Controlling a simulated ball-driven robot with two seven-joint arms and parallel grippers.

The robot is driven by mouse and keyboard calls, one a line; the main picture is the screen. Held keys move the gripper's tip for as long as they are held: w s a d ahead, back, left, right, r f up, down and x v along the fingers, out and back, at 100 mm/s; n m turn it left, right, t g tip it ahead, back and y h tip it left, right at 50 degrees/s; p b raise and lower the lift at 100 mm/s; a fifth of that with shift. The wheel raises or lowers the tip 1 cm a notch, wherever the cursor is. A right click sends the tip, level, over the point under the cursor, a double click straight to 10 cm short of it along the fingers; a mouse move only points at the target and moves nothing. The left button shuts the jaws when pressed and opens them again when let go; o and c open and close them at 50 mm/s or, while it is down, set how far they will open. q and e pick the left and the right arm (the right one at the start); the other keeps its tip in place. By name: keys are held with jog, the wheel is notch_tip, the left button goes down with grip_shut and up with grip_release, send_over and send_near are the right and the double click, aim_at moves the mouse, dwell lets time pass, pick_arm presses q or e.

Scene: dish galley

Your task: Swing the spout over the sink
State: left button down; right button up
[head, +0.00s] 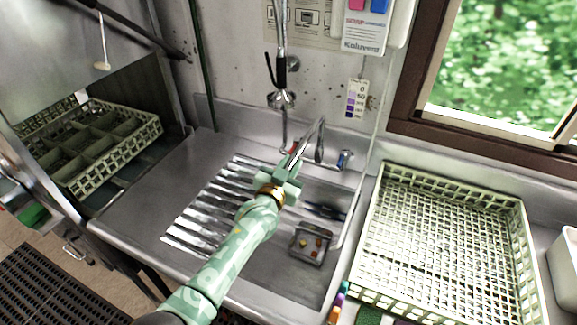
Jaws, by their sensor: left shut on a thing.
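The metal spout (309,138) sits at the back of the steel sink (285,278), between a red-marked tap and a blue-marked tap (344,160). My left arm reaches in from the bottom of the head view. My left gripper (293,163) is shut on the spout near the back edge of the sink. The green fingers and wrist hide the held part of the spout and part of the basin. My right gripper is out of view.
A small tray with scraps (327,231) lies in the sink. A pale dish rack (526,262) stands to the right. Another compartmented rack (72,184) sits at the left, in the opened machine. A ridged steel drainboard (150,200) is clear. A hanging sprayer hose (281,70) comes down behind.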

pick_arm(q)
jog(key=c, duration=1.4)
grip_release()
jog(key=shift+s+d+f, duration=0.1)
jog(key=shift+d, duration=0.15)
jog(key=shift+c, duration=0.2)
jog(key=shift+o, duration=0.7)
jog(key=shift+d, duration=0.1)
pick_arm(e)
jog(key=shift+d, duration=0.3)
pick_arm(q)
jog(key=shift+s+a, duration=0.25)
jog(key=shift+s, duration=0.05)
jog(key=p+v, duration=0.1)
jog(key=v, duration=1.4)
jog(key=shift+s+p, duration=0.3)
jog(key=shift+p, duration=0.05)
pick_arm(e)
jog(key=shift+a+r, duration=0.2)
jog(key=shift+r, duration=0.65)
